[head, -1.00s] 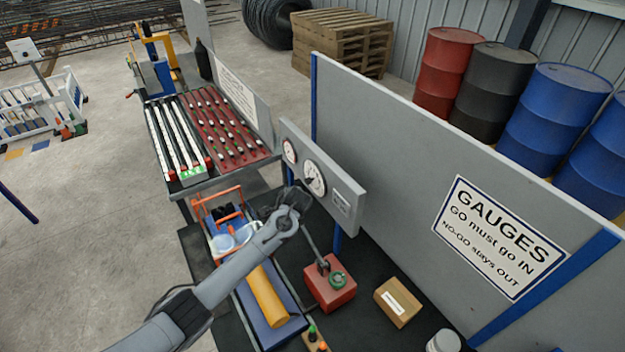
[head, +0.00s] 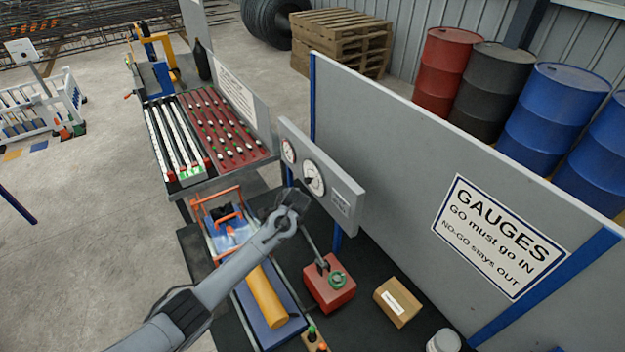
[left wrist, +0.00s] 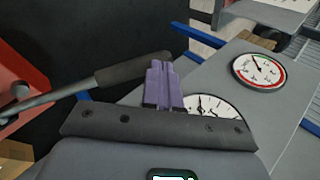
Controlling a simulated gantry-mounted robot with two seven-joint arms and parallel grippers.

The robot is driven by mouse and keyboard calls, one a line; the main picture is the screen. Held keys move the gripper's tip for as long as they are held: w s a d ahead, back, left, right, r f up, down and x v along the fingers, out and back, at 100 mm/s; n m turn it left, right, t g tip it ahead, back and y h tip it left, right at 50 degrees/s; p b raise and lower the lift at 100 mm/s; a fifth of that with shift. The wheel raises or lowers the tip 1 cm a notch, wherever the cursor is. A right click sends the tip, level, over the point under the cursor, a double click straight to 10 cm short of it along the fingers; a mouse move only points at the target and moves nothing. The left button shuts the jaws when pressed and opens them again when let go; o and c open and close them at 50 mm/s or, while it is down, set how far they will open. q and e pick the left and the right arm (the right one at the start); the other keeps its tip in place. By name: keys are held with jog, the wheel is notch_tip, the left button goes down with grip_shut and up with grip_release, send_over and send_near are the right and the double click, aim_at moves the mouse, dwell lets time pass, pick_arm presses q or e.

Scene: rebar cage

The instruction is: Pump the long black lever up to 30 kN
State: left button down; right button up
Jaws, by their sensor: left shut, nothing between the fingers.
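The red pump box (head: 330,289) with a green round knob (head: 337,279) stands on the dark bench in the head view. Its long lever (head: 312,244) slants up toward my left gripper (head: 296,198). In the left wrist view, the lever's black grip (left wrist: 133,70) ends right beside the purple fingers of my left gripper (left wrist: 160,82). The fingers are shut with nothing between them; whether they touch the grip, I cannot tell. A large white gauge (head: 314,179) is on the grey panel; it also shows in the left wrist view (left wrist: 222,105), partly hidden by the gripper. Its reading is too small to tell. My right gripper is out of view.
A smaller red-rimmed gauge (left wrist: 259,72) sits beside the large one. The grey gauge panel (head: 348,205) stands close to my gripper. A yellow cylinder (head: 267,296) lies left of the pump, and a cardboard box (head: 397,301) stands right of it.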

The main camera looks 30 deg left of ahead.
pick_arm(q)
jog(key=shift+a+f, duration=0.15)
jog(key=shift+f, duration=0.15)
jog(key=shift+f, duration=0.15)
jog(key=shift+w+a+f+b, duration=0.2)
jog(key=shift+f+b, duration=0.1)
jog(key=shift+f, duration=0.1)
dwell(0.3)
jog(key=shift+a+f+b, duration=0.25)
jog(key=shift+f+b, duration=0.1)
jog(key=shift+f, duration=0.4)
jog(key=shift+w+a+f+b, duration=0.15)
jog(key=shift+f+b, duration=0.2)
jog(key=shift+f, duration=0.35)
